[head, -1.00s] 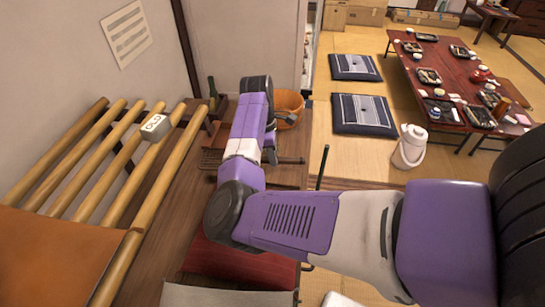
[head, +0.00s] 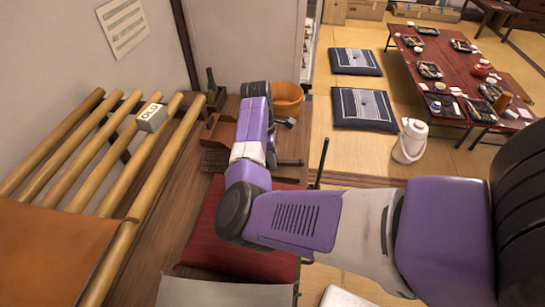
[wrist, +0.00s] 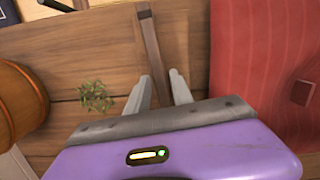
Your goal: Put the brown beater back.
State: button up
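The brown beater lies on the wooden boards. In the head view its slatted head (head: 214,160) shows left of my arm and its handle end (head: 291,162) shows to the right; my arm hides the middle. In the wrist view its dark handle (wrist: 149,38) runs from the top edge down to between my fingers. My gripper (wrist: 160,75) is open over the handle, with a finger on either side. I cannot tell whether the fingers touch it. My gripper's body hides the rest of the beater in the wrist view.
A red cushion (head: 225,235) lies just nearer than the beater. A wooden bucket (head: 288,97) and a brown dustpan-like box (head: 217,130) stand beyond it. A bamboo rack (head: 165,165) with a CLO block (head: 152,117) is at the left.

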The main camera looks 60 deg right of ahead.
jog(key=shift+o, duration=0.9)
jog(key=shift+w+a+r, duration=0.1)
jog(key=shift+w+r, duration=0.1)
jog(key=shift+r, duration=1.1)
jog(key=shift+w+a+r, duration=0.1)
jog(key=shift+w+r, duration=0.05)
jog(key=shift+r, duration=1.1)
jog(key=shift+w+a+r, duration=0.1)
jog(key=shift+w+r, duration=0.1)
jog(key=shift+r, duration=1.1)
jog(key=shift+d, duration=0.1)
